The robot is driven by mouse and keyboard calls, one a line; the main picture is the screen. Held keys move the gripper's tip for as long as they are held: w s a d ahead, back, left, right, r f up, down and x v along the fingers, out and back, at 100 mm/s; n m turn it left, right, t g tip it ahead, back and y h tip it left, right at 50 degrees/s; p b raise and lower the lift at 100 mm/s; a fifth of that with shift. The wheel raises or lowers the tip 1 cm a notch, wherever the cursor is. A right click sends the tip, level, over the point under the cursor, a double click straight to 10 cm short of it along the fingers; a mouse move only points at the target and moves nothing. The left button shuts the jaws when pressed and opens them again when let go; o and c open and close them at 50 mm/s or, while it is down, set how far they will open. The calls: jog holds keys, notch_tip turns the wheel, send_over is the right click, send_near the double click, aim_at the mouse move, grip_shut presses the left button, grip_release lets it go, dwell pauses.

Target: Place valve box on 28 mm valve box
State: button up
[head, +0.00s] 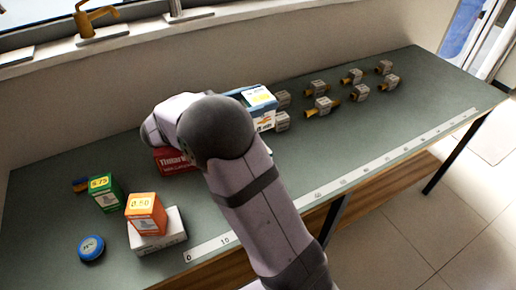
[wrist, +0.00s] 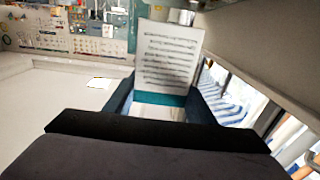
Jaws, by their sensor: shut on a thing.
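In the wrist view my gripper (wrist: 160,104) has its two dark blue fingers on either side of a white box, the valve box (wrist: 167,58), with printed lines and a teal band. The gripper is shut on it. In the head view my arm hides the gripper. A blue and white box with a yellow label (head: 262,122) shows just right of the arm; it looks like the held box, but I cannot see the fingers on it. I cannot tell which box is the 28 mm valve box, or whether anything lies under the held one.
A red box (head: 174,160) is partly hidden behind my arm. At left stand a green box (head: 106,194), an orange box (head: 147,215) on a white box (head: 170,236), and a blue tin (head: 91,248). Several valves (head: 322,107) stand at right. A ruler strip (head: 400,150) lines the front edge.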

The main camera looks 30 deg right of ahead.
jog(key=shift+f+p, duration=0.9)
jog(key=shift+f, duration=4.05)
jog(key=shift+f, duration=0.15)
jog(key=o, duration=1.2)
